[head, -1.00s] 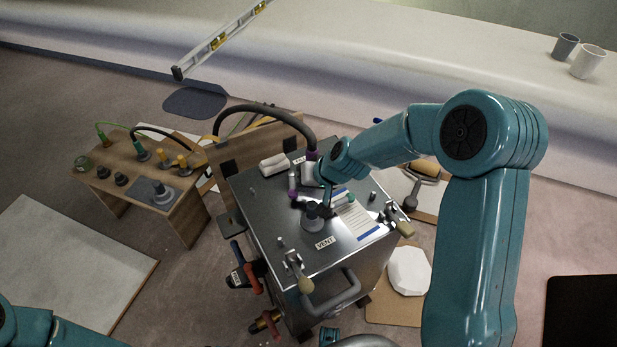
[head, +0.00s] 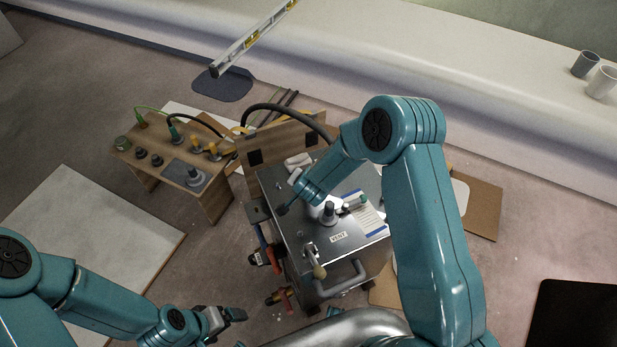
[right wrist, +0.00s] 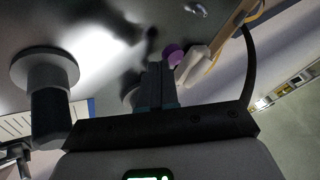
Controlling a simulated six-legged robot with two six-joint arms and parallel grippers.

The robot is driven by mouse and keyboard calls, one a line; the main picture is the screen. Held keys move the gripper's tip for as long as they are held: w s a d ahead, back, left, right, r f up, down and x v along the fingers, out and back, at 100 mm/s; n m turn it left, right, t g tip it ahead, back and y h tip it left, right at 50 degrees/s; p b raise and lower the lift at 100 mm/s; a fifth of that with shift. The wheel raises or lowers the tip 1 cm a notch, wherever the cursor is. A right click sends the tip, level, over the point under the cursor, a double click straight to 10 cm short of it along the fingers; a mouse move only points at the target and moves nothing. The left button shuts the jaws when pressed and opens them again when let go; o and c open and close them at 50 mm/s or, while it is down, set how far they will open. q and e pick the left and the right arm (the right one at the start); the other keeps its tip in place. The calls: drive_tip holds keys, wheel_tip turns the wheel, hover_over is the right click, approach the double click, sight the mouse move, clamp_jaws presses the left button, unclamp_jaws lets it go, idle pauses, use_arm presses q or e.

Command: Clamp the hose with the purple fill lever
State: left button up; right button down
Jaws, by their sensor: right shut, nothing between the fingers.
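The metal box (head: 290,235) with a VENT label stands in the middle of the head view. A dark hose (head: 285,108) arcs over from the wooden board behind it; its box end is hidden behind my right arm. A dark hose also shows in the right wrist view (right wrist: 250,70). A purple round part (right wrist: 173,52) shows there beside a pale block (right wrist: 194,66), just beyond my right fingers. I cannot make out a purple lever in the head view. My right gripper (head: 284,209) is shut and empty above the box top. My left gripper (head: 237,315) is low, left of the box; its jaw opening is unclear.
A grey vent post (head: 328,213) and a toggle clamp (head: 315,260) stand on the box top. A small wooden bench (head: 150,175) with fittings stands left. A grey handle (head: 343,278) fronts the box.

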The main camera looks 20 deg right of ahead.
drive_tip(key=shift+w+a+m+h+p, duration=0.25)
drive_tip(key=shift+m+h+p, duration=0.15)
drive_tip(key=shift+m, duration=0.1)
drive_tip(key=shift+w+a, duration=0.15)
drive_tip(key=shift+w, duration=0.1)
drive_tip(key=shift+w, duration=0.1)
idle(0.4)
